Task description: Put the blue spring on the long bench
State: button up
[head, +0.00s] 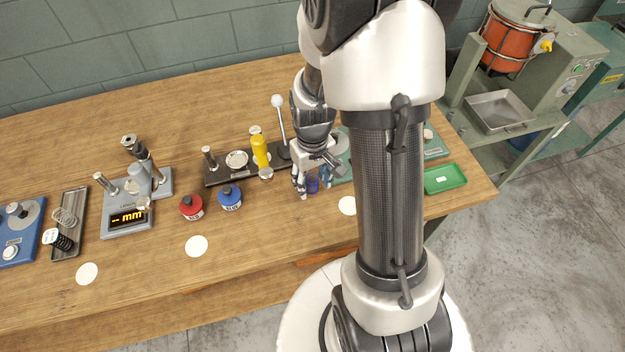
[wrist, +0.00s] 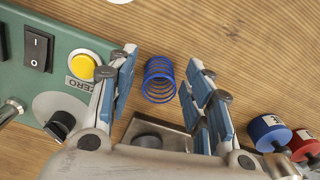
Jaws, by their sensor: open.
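The blue spring (wrist: 158,80) is an open wire coil. In the wrist view it lies between the spread fingers of my gripper (wrist: 157,82), with a gap on each side. In the head view a little of the blue spring (head: 313,185) shows at my gripper (head: 312,190), which points down over the long bench (head: 140,290). The gripper is open around the spring. The spring appears to stand on the wooden top; its exact contact is hard to tell. My arm hides part of the bench.
A green device with a yellow button (wrist: 82,64) is close on the left in the wrist view. A long grey tray (head: 72,207) holds other springs. The bench front has flat white discs and mostly free wood.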

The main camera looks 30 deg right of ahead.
notch_tip(320, 180, up, 12)
jog(key=p, duration=0.4)
notch_tip(320, 180, up, 10)
jog(key=f+t, duration=0.1)
jog(key=t, duration=0.1)
send_over(312, 179)
jog(key=s+a, duration=0.4)
jog(key=a, duration=0.1)
jog(key=s+a+r+n+t, duration=0.1)
jog(key=s+a+r+t, duration=0.1)
jog(key=s+a+r, duration=0.4)
jog(key=s+r, duration=0.1)
jog(key=s, duration=0.2)
jog(key=shift+s+r+t, duration=0.25)
jog(key=shift+t, duration=0.05)
